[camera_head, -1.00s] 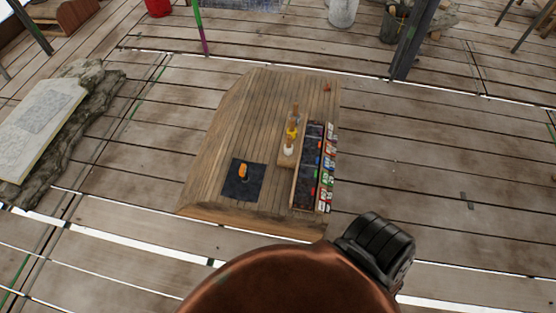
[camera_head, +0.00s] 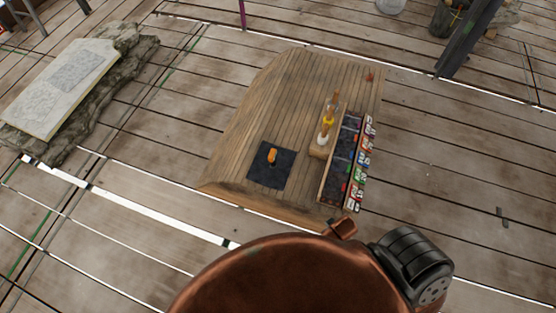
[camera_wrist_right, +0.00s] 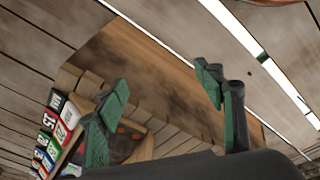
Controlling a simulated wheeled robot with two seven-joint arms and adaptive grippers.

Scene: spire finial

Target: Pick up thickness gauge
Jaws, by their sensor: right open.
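I cannot single out the thickness gauge by shape at this size. In the head view, a small orange item (camera_head: 272,155) stands on a dark square mat (camera_head: 284,176) on the wooden table (camera_head: 245,140). A long tray (camera_head: 328,187) with dark compartments and coloured labels (camera_head: 360,165) lies along the table's right side. Its contents are too small to tell. In the right wrist view my right gripper (camera_wrist_right: 166,92) is open, its green and black fingers wide apart and nothing seen between them. The labelled tray (camera_wrist_right: 140,150) shows behind its left finger. My left gripper is not in view.
A wooden stand (camera_head: 318,150) with white, yellow and brown-topped items stands beside the tray. A small red item (camera_head: 370,77) lies at the table's far right corner. A pale slab on rock (camera_head: 70,85) is at the left. Plank floor surrounds the table.

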